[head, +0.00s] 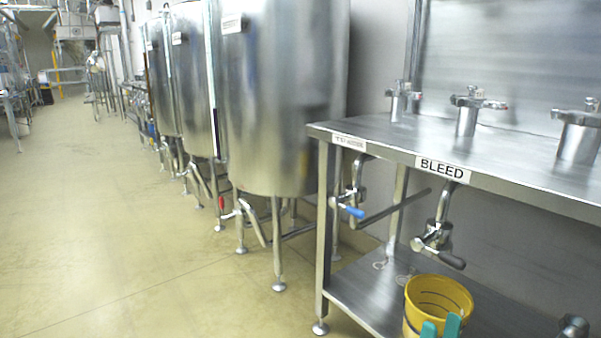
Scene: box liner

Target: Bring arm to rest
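My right gripper (441,325) shows at the bottom edge of the head view as two teal fingertips. They stand a little apart, with yellow showing between them and nothing visibly held. The fingertips cover part of the front of a yellow bucket (440,292); I cannot tell whether they touch it. The rest of my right arm is below the picture. My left gripper is not in view.
A steel table (510,160) labelled BLEED stands at the right, with valves hanging beneath and a lower shelf (365,285). Several metal fittings (466,115) stand on its top. Tall steel tanks (280,95) line the wall. The floor (110,220) at left is clear.

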